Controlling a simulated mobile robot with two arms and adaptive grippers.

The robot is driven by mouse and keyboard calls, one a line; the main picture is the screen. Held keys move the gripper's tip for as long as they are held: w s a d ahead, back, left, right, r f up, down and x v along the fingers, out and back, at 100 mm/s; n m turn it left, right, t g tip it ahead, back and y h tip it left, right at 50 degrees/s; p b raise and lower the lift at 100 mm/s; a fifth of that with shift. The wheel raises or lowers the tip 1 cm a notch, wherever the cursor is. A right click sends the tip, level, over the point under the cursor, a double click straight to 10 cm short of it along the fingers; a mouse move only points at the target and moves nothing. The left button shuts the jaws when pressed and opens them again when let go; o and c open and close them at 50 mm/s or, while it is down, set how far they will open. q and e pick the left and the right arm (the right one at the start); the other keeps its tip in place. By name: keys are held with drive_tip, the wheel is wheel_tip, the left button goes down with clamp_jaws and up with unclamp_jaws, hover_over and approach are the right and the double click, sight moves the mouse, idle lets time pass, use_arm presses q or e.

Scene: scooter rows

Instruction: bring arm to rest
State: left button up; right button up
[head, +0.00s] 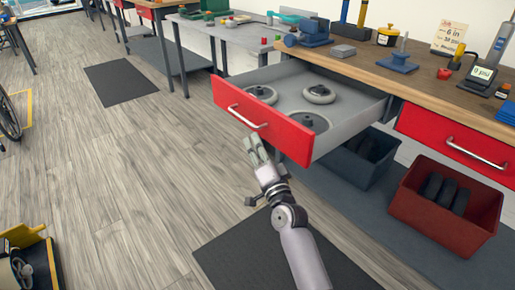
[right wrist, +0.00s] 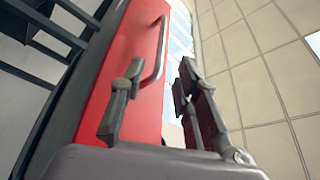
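My right gripper (head: 254,146) is in front of the red drawer (head: 290,132), just below its metal handle (head: 246,117) in the head view. The drawer is pulled out from the workbench, and wheels lie inside it. In the right wrist view the two fingers of my right gripper (right wrist: 155,105) stand apart with nothing between them. The red drawer front (right wrist: 135,70) and its handle (right wrist: 159,50) show behind and above the fingers, and I see no grip on the handle. My left gripper is not in view.
The wooden workbench (head: 432,82) carries tools and a small display (head: 483,73). Under it stand a red bin (head: 405,205) and a grey bin (head: 345,170) with dark items. A dark mat (head: 225,250) lies below my right arm. The wooden floor (head: 130,150) to the left is largely open.

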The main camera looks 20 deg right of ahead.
drive_tip(key=shift+s, duration=0.25)
